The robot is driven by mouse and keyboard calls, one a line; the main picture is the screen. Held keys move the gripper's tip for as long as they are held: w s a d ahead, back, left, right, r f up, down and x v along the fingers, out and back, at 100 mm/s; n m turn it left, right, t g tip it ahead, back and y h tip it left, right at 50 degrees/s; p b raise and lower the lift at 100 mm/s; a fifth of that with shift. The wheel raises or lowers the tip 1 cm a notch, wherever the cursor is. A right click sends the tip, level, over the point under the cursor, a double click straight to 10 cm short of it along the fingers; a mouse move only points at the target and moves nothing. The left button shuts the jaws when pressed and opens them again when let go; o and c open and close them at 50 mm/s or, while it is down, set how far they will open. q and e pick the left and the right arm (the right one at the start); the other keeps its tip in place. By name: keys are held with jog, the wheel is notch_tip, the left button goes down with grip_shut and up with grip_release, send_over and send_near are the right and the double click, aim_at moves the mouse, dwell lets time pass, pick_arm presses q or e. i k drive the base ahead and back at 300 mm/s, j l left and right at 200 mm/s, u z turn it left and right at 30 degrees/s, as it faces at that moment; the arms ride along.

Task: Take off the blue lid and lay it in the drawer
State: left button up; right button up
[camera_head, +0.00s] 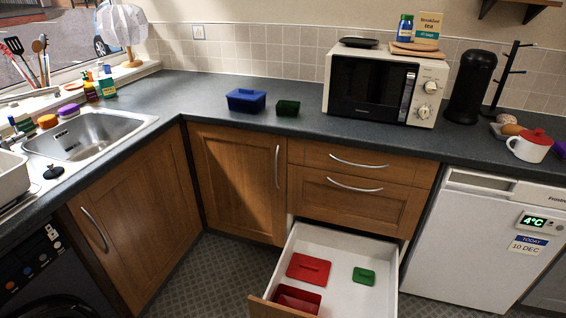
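A blue box (246,105) stands on the dark counter in the back corner. Its blue lid (246,94), with a raised handle, sits on top of it. The drawer (345,272) is the lowest in the cabinet below the microwave and is pulled open, with a white inside. In it lie a red lid (309,269), a green lid (363,276) and a red box (297,299) near the front, partly cut by the drawer front. Neither of my grippers is in view.
An open green box (288,108) stands right of the blue box. A microwave (385,86) stands further right. A sink (91,134) is at the left. The drawer floor has bare room around the green lid.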

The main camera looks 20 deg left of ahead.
aim_at(252, 94)
jog(key=z, duration=0.35)
jog(key=i+j+z, duration=0.1)
jog(key=j+z, duration=0.35)
jog(key=j, duration=0.2)
jog(key=j+z, duration=0.4)
jog(key=j, duration=0.25)
